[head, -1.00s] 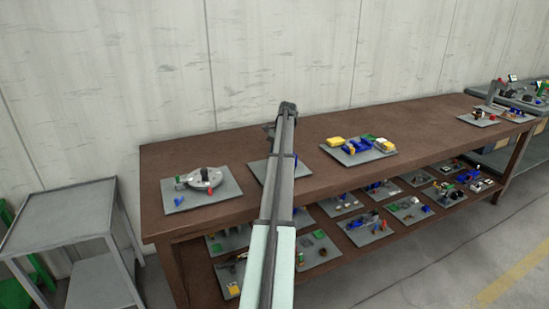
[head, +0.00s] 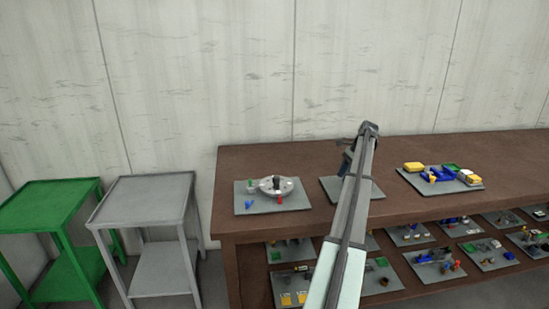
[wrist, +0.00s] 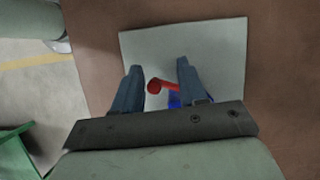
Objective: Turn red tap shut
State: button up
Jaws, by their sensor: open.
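In the wrist view, a red tap handle (wrist: 164,86) with a rounded end shows between the fingers of my gripper (wrist: 158,68). A blue part (wrist: 174,99) sits just under and beside it, partly hidden by the gripper body. Both are over a light grey plate (wrist: 215,50). My gripper is open, with one dark finger on each side of the red handle; I cannot tell whether either touches it. In the head view, my arm covers most of the middle plate (head: 334,196), and the tap is hidden there.
The plate stands on a brown workbench (head: 240,160) against a wall. Left of it is a plate with a round silver part (head: 290,186); right of it, a plate with blue and yellow parts (head: 440,175). A grey cart (head: 145,190) and a green cart (head: 45,195) stand left.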

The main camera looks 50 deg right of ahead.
jog(key=m, duration=0.1)
jog(key=w+m+h, duration=0.1)
jog(key=m, duration=0.1)
jog(key=m+t, duration=0.1)
jog(key=m, duration=0.1)
jog(key=shift+w+h, duration=0.4)
jog(key=m, duration=0.1)
jog(key=w+m+h, duration=0.1)
jog(key=m, duration=0.2)
jog(key=shift+w+d+h, duration=0.2)
jog(key=shift+d+h, duration=0.1)
jog(key=shift+d, duration=0.05)
jog(key=s+v, duration=0.1)
jog(key=v, duration=1.3)
jog(key=w+a+f+n, duration=0.2)
jog(key=w+a, duration=0.3)
jog(key=w, duration=0.3)
jog(key=w+a+f+n, duration=0.1)
jog(key=w+a+n, duration=0.1)
jog(key=w+a, duration=0.3)
jog(key=w+a+f+n+y, duration=0.1)
jog(key=w+a, duration=0.5)
jog(key=w, duration=0.7)
jog(key=shift+w+f+n, duration=0.25)
jog(key=shift+f+n, duration=0.25)
jog(key=shift+f, duration=0.3)
jog(key=shift+w+a+f, duration=0.15)
jog(key=shift+w+a, duration=0.5)
jog(key=shift+w, duration=0.1)
